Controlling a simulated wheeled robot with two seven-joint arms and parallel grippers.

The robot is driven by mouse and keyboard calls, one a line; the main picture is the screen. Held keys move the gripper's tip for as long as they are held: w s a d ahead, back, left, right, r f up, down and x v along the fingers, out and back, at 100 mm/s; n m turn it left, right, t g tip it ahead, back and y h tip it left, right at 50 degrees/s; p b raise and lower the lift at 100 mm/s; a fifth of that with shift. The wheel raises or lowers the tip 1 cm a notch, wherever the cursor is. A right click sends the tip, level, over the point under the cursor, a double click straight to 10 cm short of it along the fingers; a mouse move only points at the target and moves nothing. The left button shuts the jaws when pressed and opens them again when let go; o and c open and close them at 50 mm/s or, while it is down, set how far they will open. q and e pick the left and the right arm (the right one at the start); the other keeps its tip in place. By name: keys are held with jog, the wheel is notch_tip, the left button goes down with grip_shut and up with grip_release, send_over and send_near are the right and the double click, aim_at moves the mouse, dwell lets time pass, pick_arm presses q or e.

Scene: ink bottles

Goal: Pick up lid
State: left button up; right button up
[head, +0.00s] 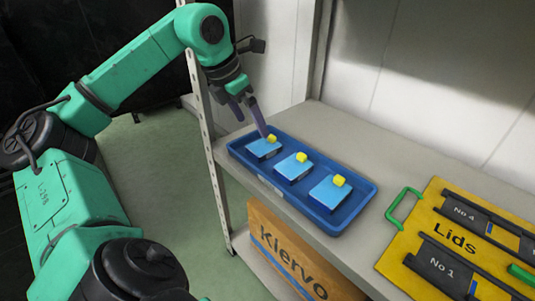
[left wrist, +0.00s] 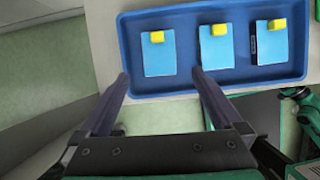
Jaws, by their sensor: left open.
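Three light-blue square pieces, each with a yellow knob at one edge, sit in a blue tray (head: 361,204): a left one (head: 263,148), a middle one (head: 291,166) and a right one (head: 328,194). I cannot tell whether they are lids or bottles. My left gripper (head: 253,121) is open and empty, pointing down by the left piece. In the left wrist view, my left gripper (left wrist: 160,76) has its fingers apart, with the left piece (left wrist: 159,56) beyond the gap between the tips. My right gripper is not seen.
The tray stands on a grey shelf (head: 408,160) with a wall behind it. A perforated metal post (head: 203,110) rises at the shelf's left end, close to my left arm. A cardboard box (head: 268,225) stands below. The board has a green handle (head: 398,207) facing the tray.

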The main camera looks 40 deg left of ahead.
aim_at(264, 145)
pick_arm(q)
jog(key=b+x, duration=0.1)
jog(key=x, duration=0.8)
jog(key=shift+w+r, duration=0.15)
jog(key=shift+r, duration=0.1)
jog(key=c, duration=1.3)
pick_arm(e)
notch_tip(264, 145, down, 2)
